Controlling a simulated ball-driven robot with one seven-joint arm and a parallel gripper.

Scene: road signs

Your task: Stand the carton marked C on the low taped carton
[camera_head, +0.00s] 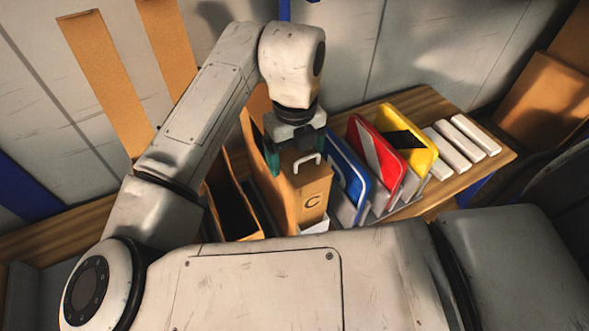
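The carton marked C (311,201) is a tall tan box with a white handle near its top edge. It stands upright among the things on the wooden bench, left of a row of signs. My gripper (296,152) points down at the carton's top, with one teal finger on the left and one on the right. My gripper hides part of the top, so I cannot tell whether the fingers touch the carton. I cannot clearly make out the low taped carton; my arm covers much of the bench.
Blue (345,170), red (377,152) and yellow (410,138) signs lean in a row right of the carton. Several white blocks (461,142) lie on the bench (429,104). A dark open box (233,209) stands left of the carton. Brown cardboard (540,100) is at far right.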

